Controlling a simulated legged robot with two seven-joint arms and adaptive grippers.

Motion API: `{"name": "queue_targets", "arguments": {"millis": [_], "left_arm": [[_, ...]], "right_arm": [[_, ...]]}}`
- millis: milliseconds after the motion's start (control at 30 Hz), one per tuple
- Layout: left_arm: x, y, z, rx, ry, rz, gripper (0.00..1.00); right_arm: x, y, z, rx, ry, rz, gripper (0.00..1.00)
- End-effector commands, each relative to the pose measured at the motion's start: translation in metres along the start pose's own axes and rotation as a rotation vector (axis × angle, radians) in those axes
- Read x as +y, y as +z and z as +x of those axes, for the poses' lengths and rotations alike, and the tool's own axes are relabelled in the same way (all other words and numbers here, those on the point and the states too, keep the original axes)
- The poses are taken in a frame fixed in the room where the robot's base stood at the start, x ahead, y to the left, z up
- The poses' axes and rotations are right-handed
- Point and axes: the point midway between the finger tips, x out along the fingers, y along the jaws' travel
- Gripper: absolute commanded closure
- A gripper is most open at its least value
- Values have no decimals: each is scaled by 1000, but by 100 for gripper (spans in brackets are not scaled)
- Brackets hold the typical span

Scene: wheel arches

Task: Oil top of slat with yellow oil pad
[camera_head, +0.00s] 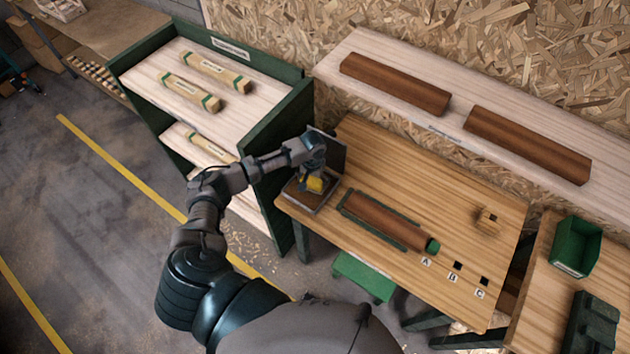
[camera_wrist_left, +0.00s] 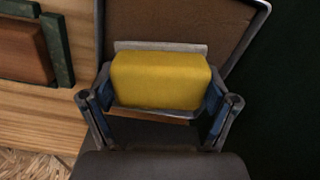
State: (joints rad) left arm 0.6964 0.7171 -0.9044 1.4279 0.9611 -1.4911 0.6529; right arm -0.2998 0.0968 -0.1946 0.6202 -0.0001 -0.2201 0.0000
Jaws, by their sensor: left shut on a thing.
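My left gripper (camera_head: 316,184) is shut on the yellow oil pad (camera_wrist_left: 160,80), with one finger at each end of it in the left wrist view. In the head view the pad (camera_head: 314,184) is at or just above a dark-rimmed tray (camera_head: 328,196) at the left end of the table. I cannot tell whether the pad touches the tray. The brown slat (camera_head: 385,220) lies in a green holder on the table, to the right of the gripper. Part of it also shows in the left wrist view (camera_wrist_left: 22,52). My right gripper is not in view.
Two brown slats (camera_head: 395,84) (camera_head: 527,144) lie on the pale shelf behind. A small wooden block (camera_head: 488,221) and square holes marked A, B and C are at the table's right. A green rack (camera_head: 290,130) stands left. A green bin (camera_head: 576,246) is at the right.

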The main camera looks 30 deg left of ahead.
Motion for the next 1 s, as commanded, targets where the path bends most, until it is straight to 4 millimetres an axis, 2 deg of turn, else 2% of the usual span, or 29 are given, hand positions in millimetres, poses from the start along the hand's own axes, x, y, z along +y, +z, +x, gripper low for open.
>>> {"name": "queue_targets", "arguments": {"millis": [400,867,1000], "left_arm": [[5,0,-2,1,-6,-1,69],[2,0,0,0,-4,-1,69],[0,0,0,-1,-2,-1,69]], "right_arm": [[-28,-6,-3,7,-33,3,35],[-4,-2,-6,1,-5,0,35],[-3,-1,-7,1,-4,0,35]]}}
